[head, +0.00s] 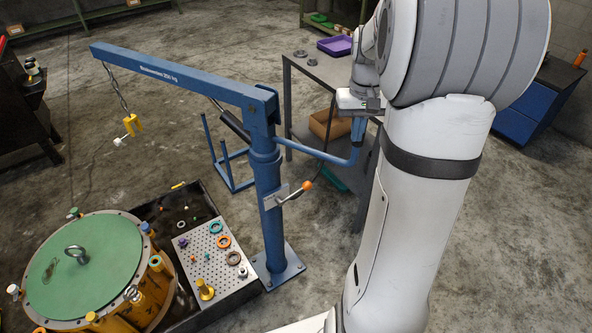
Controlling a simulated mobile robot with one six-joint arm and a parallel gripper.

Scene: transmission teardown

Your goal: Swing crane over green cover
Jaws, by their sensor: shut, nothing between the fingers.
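The blue crane (268,185) stands on a floor plate right of the black tray. Its boom (180,75) reaches to the upper left. A chain with a yellow hook (133,124) hangs from the boom tip, over bare floor beyond the green cover. The green cover (105,258) lies on the round yellow housing at lower left, with a metal lifting eye (76,253) on top. A blue push bar (325,155) runs right from the crane's post and bends up at its end. My gripper (359,112) is shut at that upright end; its fingertips are largely hidden, and I cannot tell whether they touch the bar.
A perforated plate (212,250) with rings and small parts lies on the black tray (165,205). A grey table (318,68) with a purple bin (335,45) stands behind my gripper. A blue floor frame (232,180) stands behind the post. Open floor lies under the boom.

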